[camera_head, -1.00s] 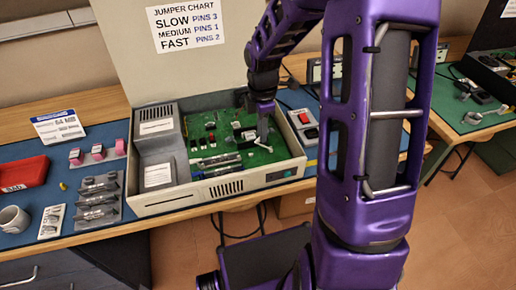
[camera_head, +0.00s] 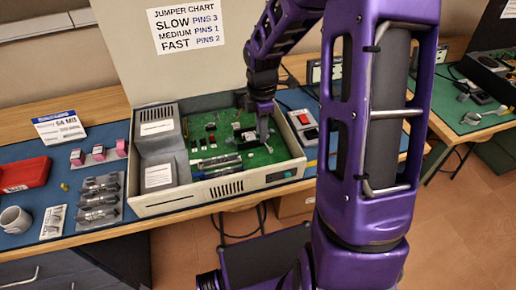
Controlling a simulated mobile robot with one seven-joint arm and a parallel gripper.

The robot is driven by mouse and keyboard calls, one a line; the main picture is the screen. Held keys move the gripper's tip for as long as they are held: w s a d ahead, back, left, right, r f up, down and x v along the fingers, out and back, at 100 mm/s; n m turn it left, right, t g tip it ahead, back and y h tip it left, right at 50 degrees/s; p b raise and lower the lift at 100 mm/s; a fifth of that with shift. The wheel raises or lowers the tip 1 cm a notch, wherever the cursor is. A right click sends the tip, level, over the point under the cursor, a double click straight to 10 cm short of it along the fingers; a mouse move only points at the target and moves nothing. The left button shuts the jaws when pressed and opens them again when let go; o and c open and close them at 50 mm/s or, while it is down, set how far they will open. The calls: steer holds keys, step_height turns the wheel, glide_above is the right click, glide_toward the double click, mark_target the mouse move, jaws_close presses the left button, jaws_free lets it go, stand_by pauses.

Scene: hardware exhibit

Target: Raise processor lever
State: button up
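The open computer case (camera_head: 215,192) stands on the blue mat with its green circuit board (camera_head: 232,155) showing. The processor area (camera_head: 245,135) lies on the board, partly hidden behind my gripper. My gripper (camera_head: 263,138) points down over the right part of the board, beside the processor area. A small light bar (camera_head: 267,147), which may be the lever, shows at its fingertips. The fingers are too small and dark to show whether they are open or shut, or whether they touch the bar.
The raised lid (camera_head: 125,50) with a jumper chart stands behind. A red tray (camera_head: 25,174), a cup (camera_head: 15,219) and metal parts (camera_head: 99,199) lie to the left. A red switch box (camera_head: 303,124) stands close to the case's right side.

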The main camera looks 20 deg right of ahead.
step_height(320, 180, up, 6)
steer(key=a+p, duration=0.1)
steer(key=p, duration=0.1)
steer(key=shift+a+p, duration=0.15)
steer(key=shift+p, duration=0.15)
steer(key=shift+r, duration=0.1)
stand_by(0.5)
